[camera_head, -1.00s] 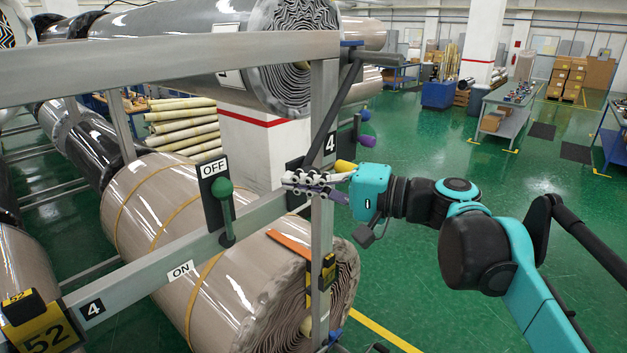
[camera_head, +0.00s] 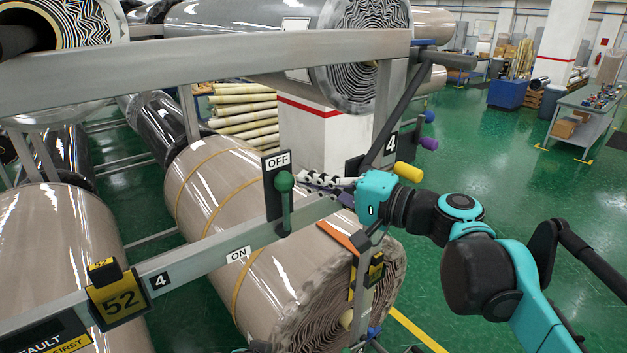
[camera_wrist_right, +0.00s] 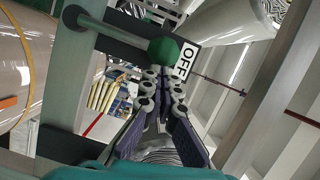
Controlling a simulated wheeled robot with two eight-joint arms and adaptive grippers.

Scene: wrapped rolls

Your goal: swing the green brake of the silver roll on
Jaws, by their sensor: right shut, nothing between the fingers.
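A silver-grey wrapped roll (camera_head: 245,42) lies up behind the top beam. My left gripper is not in view.
A beige wrapped roll (camera_head: 215,185) lies below the rail (camera_head: 205,262). An upright post and a dark diagonal bar (camera_head: 400,115) stand near my right gripper, with a yellow handle (camera_head: 408,172) beside it. The green floor (camera_head: 500,200) at right is open.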

